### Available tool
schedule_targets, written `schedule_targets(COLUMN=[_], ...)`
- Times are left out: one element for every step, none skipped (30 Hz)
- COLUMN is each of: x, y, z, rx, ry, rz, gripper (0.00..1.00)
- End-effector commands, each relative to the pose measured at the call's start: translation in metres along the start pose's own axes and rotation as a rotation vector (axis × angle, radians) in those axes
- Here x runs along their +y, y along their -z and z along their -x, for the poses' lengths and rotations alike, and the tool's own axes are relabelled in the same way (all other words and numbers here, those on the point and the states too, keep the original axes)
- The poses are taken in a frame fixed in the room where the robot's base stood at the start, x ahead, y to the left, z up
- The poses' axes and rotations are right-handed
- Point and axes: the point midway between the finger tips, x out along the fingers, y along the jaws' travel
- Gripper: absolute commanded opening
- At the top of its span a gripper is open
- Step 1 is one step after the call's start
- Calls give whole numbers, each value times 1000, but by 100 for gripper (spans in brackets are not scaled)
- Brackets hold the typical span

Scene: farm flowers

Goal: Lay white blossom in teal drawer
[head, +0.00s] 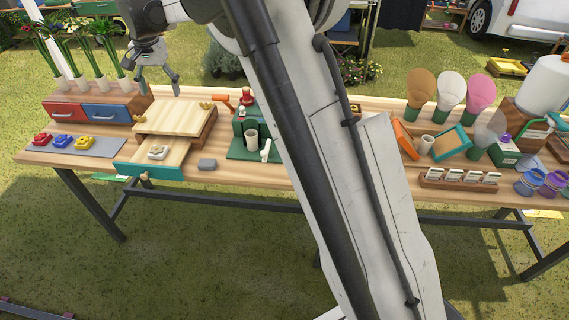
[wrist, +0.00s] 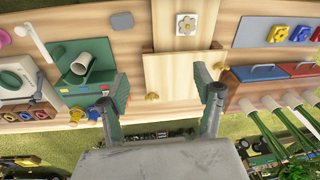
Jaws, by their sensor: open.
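The teal drawer (head: 130,169) is pulled out from the wooden box (head: 170,117) at the left of the table. The white blossom (head: 157,152) lies inside the open drawer, on its wooden floor. In the wrist view the blossom (wrist: 186,24) shows near the top, on the drawer's bare floor (wrist: 168,38). My gripper (head: 158,88) is open and empty. It hangs above and behind the wooden box, apart from the blossom and drawer. In the wrist view, its two fingers (wrist: 167,88) are spread wide, with the box top between and beyond them.
Red, blue and yellow blossoms (head: 62,140) lie on a grey mat left of the drawer. A cabinet with red and blue drawers (head: 85,109) holds tall flowers. A green stand with a cup (head: 251,140) and a grey block (head: 207,164) are to the right.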

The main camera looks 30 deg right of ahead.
Motion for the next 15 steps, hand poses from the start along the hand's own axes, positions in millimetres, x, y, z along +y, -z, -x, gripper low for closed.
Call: schedule_targets(x=[13, 20, 29, 36, 43, 52, 60, 67, 76, 83, 90, 100, 108, 115, 125], y=[-6, -9, -14, -18, -22, -28, -32, -37, -43, -48, -54, -61, -66, -72, -80], z=[15, 22, 32, 39, 46, 54, 60, 66, 74, 80, 85, 91, 96, 100, 105], rx=[12, 20, 30, 39, 47, 57, 66, 75, 85, 94, 103, 114, 123, 132, 143], ry=[8, 13, 19, 24, 28, 34, 38, 42, 47, 51, 55, 59, 62, 65, 69], rz=[11, 19, 31, 40, 49, 60, 68, 78, 89, 99, 107, 119, 127, 136, 147], gripper=[64, 64, 64, 64, 64, 64, 64, 64, 64, 64, 64, 64, 64, 64, 64])
